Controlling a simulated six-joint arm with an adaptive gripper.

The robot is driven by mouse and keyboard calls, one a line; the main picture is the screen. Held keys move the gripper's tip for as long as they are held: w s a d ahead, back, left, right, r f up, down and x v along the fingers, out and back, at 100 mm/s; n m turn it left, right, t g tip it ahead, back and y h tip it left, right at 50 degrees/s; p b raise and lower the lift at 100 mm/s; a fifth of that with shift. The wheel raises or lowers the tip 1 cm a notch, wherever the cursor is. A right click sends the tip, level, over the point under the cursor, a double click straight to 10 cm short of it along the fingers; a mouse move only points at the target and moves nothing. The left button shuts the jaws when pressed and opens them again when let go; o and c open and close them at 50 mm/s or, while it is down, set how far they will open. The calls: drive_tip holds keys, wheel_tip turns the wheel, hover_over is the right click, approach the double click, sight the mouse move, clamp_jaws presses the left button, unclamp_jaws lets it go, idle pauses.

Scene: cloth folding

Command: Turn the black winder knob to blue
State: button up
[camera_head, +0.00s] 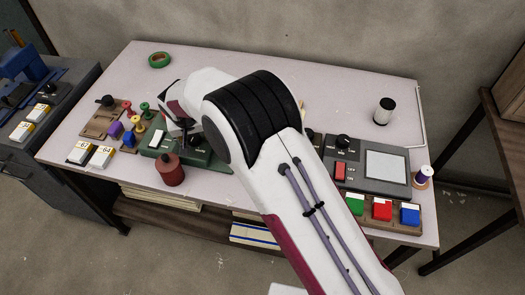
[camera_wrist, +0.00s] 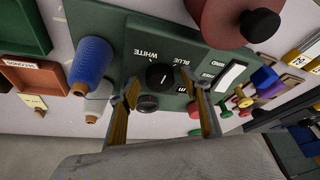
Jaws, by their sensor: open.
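The black winder knob (camera_wrist: 160,76) sits on the green winder panel (camera_wrist: 115,40), with the words WHITE and BLUE printed around it. A short pale mark shows on its face; I cannot tell exactly which label it points to. My gripper (camera_wrist: 166,108) is open, its two fingers apart on either side of the knob's near side, with no clear contact. A second dark round knob (camera_wrist: 148,103) shows between the fingers.
A dark red canister (camera_head: 170,170) stands at the winder's front. A blue spool (camera_wrist: 93,60) is beside the panel in the wrist view. Small colored spools (camera_head: 144,108) and white-yellow boxes (camera_head: 101,156) lie left. A control box (camera_head: 375,185) stands right. The table's back is mostly clear.

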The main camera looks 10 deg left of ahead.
drive_tip(key=shift+n, duration=0.4)
drive_tip(key=shift+r, duration=0.35)
drive_tip(key=v, duration=0.7)
drive_tip(key=shift+n+g+h, duration=0.3)
drive_tip(key=shift+n+g, duration=0.2)
drive_tip(key=shift+n, duration=0.1)
drive_tip(key=s+d+f, duration=0.2)
drive_tip(key=d, duration=0.1)
drive_tip(key=shift+s+d+f, duration=0.15)
drive_tip(key=shift+s+f, duration=0.05)
drive_tip(key=shift+s, duration=0.15)
drive_tip(key=s+d+r, duration=0.3)
drive_tip(key=d+r, duration=0.1)
drive_tip(key=d, duration=0.5)
drive_tip(key=s+d+r+g+h, duration=0.1)
drive_tip(key=s+d+r, duration=0.2)
drive_tip(key=d, duration=0.7)
wheel_tip(320, 180, up, 2)
drive_tip(key=shift+s+d+r+m, duration=0.15)
drive_tip(key=shift+d+r+m, duration=0.05)
drive_tip(key=shift+d+m, duration=0.2)
